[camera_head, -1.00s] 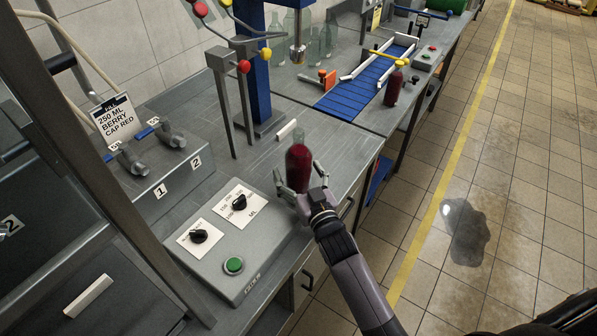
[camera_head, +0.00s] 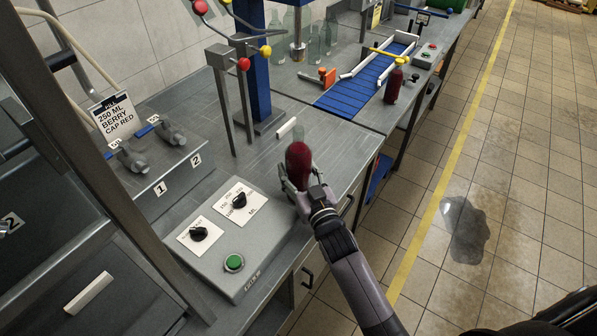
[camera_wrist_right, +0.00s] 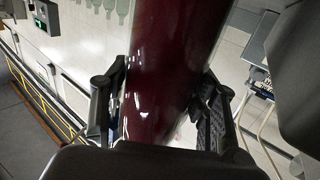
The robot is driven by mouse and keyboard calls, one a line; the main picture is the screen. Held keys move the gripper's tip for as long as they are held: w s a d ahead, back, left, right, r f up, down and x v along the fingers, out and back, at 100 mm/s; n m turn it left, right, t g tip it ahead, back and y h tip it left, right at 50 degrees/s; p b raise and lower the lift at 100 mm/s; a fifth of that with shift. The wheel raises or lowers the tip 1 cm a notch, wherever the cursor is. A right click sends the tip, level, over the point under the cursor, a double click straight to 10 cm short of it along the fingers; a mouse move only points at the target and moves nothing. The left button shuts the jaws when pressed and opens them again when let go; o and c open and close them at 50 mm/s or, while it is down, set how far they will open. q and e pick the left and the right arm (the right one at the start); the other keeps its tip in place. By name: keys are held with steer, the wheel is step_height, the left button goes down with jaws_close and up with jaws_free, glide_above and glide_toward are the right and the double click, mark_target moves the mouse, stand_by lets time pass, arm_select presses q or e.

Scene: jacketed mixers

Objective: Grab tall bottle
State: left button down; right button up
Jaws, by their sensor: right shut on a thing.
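The tall bottle (camera_head: 299,156), filled with dark red liquid and with a clear neck, is at the front edge of the steel counter. My right gripper (camera_head: 299,180) is shut on it from the front, around its lower part. In the right wrist view the dark red bottle (camera_wrist_right: 168,70) fills the middle, with a finger of the right gripper (camera_wrist_right: 160,110) against each side. The fingers and palm hide the bottle's lower end, so I cannot tell if it touches the counter. My left gripper is not in view.
A control box (camera_head: 225,235) with two black knobs and a green button stands left of the bottle. Another red bottle (camera_head: 393,86) stands by the blue conveyor (camera_head: 358,88). Clear bottles (camera_head: 313,45) stand at the back. A blue column (camera_head: 258,70) rises behind. Tiled floor is open at right.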

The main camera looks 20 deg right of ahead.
jaws_close()
steer(key=shift+w+r, duration=0.1)
steer(key=shift+r, duration=0.1)
